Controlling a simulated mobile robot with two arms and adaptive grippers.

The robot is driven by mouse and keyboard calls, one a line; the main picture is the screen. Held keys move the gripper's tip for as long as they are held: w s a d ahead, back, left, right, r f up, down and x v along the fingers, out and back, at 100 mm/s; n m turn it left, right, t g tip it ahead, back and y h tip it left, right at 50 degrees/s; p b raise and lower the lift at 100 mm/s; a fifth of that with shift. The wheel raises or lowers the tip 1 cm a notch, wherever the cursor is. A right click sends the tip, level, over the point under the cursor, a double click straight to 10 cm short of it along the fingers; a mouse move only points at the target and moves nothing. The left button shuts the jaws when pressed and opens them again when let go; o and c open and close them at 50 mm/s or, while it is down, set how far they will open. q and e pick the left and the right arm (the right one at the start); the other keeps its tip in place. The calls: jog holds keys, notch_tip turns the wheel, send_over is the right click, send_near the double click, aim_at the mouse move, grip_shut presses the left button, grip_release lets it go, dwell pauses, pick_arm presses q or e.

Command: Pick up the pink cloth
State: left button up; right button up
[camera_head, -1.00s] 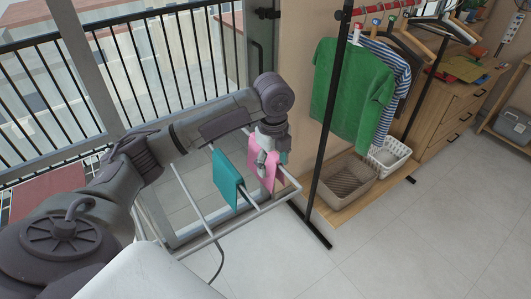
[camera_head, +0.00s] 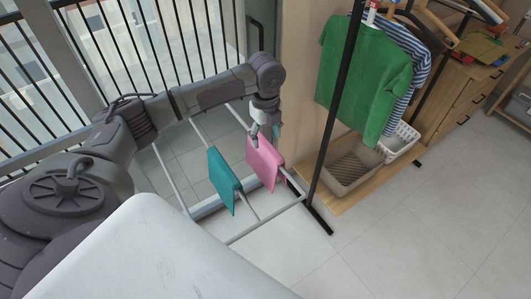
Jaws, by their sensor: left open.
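The pink cloth (camera_head: 263,163) hangs folded over a thin bar of the white drying rack (camera_head: 262,224). A teal cloth (camera_head: 223,178) hangs to its left on the rack. My left arm comes in from the left, and my left gripper (camera_head: 262,138) points down just above the upper edge of the pink cloth. The gripper is open, and its fingers overlap the cloth's top in the picture. I cannot tell whether they touch it. My right gripper is not in view.
A black-framed garment rack (camera_head: 337,105) holds a green shirt (camera_head: 366,75) and a striped shirt to the right. A brown basket (camera_head: 352,168) and a white basket (camera_head: 404,137) sit below on a wooden board. Railings stand behind the drying rack. The floor at right is clear.

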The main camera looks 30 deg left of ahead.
aim_at(266, 142)
pick_arm(q)
notch_tip(266, 142, down, 2)
jog(key=shift+f+p, duration=0.25)
jog(key=shift+p, duration=0.55)
notch_tip(266, 142, down, 2)
jog(key=shift+f, duration=0.15)
jog(key=shift+w+a+f, duration=0.1)
jog(key=shift+f, duration=0.3)
jog(key=shift+c, duration=0.4)
jog(key=c, duration=0.8)
grip_shut()
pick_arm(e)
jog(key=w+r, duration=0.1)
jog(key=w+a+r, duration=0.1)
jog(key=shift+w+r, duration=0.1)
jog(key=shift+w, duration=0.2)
